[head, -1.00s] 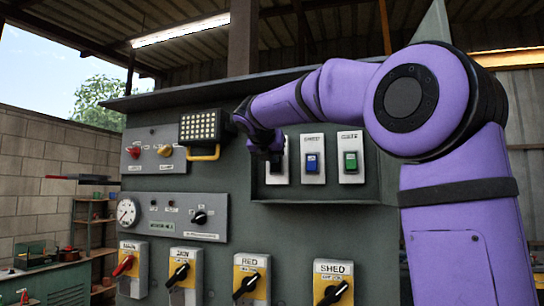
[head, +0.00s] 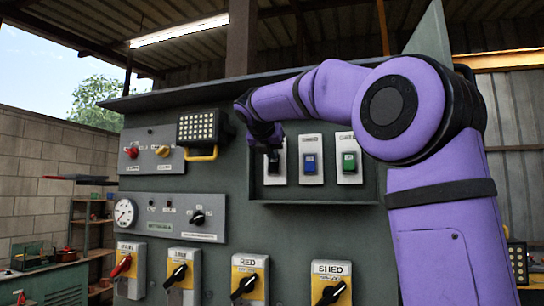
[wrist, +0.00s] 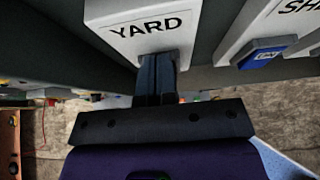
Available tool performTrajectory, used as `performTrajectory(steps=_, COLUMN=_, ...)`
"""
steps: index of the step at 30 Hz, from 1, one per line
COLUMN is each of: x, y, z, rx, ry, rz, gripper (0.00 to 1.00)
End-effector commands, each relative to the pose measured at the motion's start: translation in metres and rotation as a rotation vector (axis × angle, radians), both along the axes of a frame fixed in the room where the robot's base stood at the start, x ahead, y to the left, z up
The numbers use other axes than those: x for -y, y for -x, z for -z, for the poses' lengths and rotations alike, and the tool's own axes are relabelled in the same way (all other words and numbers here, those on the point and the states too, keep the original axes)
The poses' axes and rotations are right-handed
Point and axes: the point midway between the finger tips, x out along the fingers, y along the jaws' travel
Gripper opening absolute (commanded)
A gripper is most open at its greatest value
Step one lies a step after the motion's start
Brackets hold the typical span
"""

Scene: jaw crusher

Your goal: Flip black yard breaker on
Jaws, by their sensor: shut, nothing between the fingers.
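The yard breaker (head: 273,178) is the leftmost of three white-plated switches in the recessed box on the grey panel. In the wrist view its white plate (wrist: 112,36) reads "YARD". My gripper (wrist: 158,62) is shut and empty, with its fingertips right at the lower middle of this plate. They cover the black switch in the wrist view. In the head view my gripper (head: 270,146) is in front of the upper part of the yard plate, beside a dark switch that is partly hidden. I cannot tell whether the fingers touch it, nor which way it is tipped.
To the right are a blue switch (head: 310,163) and a green switch (head: 349,161) on like plates. A lamp with a yellow handle (head: 201,153) is close on the left. Below are several rotary handles on yellow-and-white boxes, including RED (head: 248,281) and SHED (head: 331,287).

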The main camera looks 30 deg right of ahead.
Motion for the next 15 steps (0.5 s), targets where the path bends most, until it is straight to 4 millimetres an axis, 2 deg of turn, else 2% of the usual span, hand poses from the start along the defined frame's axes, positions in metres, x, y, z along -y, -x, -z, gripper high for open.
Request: performTrajectory(steps=15, x=-0.0055, y=0.0042, z=-0.0058, rx=0.000, ry=0.000, rz=0.000, gripper=0.00)
